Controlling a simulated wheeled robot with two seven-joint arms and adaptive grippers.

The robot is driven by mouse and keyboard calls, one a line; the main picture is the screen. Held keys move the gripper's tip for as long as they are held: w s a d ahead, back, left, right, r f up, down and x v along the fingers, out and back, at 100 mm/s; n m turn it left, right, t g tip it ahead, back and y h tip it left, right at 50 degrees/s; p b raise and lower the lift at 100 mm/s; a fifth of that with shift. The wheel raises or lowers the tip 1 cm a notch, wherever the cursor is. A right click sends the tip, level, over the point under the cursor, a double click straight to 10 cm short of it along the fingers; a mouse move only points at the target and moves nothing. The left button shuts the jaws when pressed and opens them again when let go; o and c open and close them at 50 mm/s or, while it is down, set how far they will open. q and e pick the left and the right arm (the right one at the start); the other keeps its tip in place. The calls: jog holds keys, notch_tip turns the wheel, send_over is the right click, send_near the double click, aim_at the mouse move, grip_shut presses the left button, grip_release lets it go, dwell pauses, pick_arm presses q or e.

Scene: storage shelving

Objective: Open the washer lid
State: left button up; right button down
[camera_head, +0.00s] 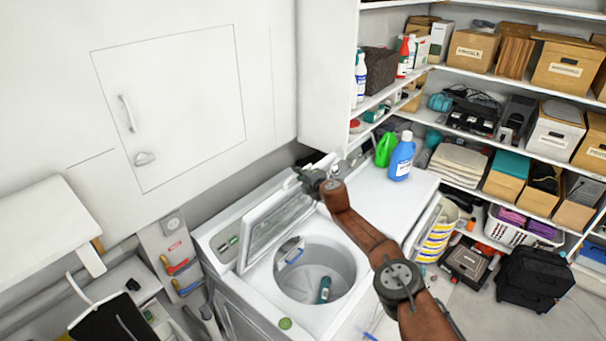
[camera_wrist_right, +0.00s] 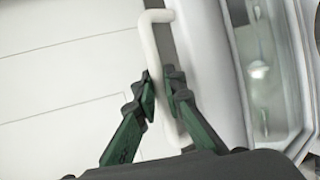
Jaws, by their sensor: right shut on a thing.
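The white washer (camera_head: 215,262) stands in the lower middle of the head view. Its lid (camera_head: 251,264), with a clear window, stands raised and steeply tilted over the left side of the round drum opening (camera_head: 340,253). My right gripper (camera_head: 316,180) is at the lid's upper far end. In the right wrist view my right gripper (camera_wrist_right: 164,98) is shut on a white bar handle (camera_wrist_right: 153,50), one finger on each side. The lid's frame and window (camera_wrist_right: 262,75) show just right of the handle. My left gripper is not in view.
A green bottle (camera_head: 324,289) lies in the drum. A blue jug (camera_head: 402,157) and a green jug (camera_head: 386,149) stand on the white top to the right. Loaded shelves (camera_head: 470,75) fill the right side. A white wall cabinet (camera_head: 175,100) is behind the washer.

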jog(key=shift+a+f, duration=0.25)
jog(key=shift+a, duration=0.15)
jog(key=c, duration=2.3)
grip_release()
jog(key=shift+w, duration=0.1)
jog(key=shift+o, duration=0.2)
jog(key=shift+d, duration=0.2)
jog(key=shift+s+d, duration=0.15)
jog(key=shift+s, duration=0.05)
jog(key=v, duration=1.1)
jog(key=shift+r, duration=0.3)
jog(key=shift+s, duration=0.2)
jog(key=shift+c, duration=0.6)
